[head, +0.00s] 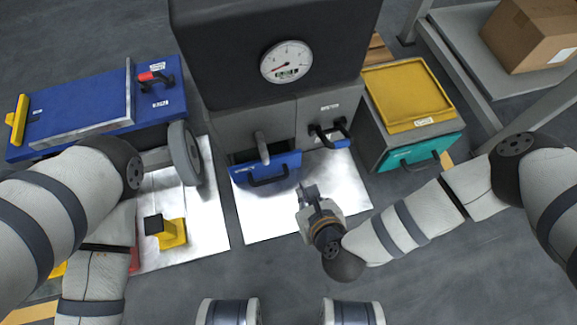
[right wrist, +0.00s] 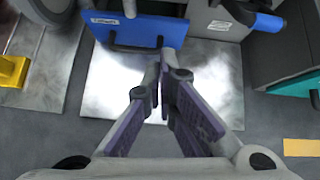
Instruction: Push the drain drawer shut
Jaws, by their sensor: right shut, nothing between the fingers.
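A drawer with a blue front (head: 266,168) and a dark handle stands pulled out under the grey machine (head: 255,128), below a grey spout; I take it as the drain drawer, as its label is too small to read. Its blue front also shows at the top of the right wrist view (right wrist: 135,30). My right gripper (head: 309,191) is shut and empty, just in front of and to the right of the drawer front, apart from it. In the right wrist view its fingertips (right wrist: 162,68) meet below the drawer's right end. My left gripper is not in view.
A blue-tipped lever (head: 341,142) juts out right of the drawer. A cabinet with a teal drawer (head: 420,153) and yellow tray (head: 405,92) stands further right. A wheel (head: 184,153) and yellow block (head: 173,234) are at left. The pale floor sheet (head: 268,220) before the drawer is mostly clear.

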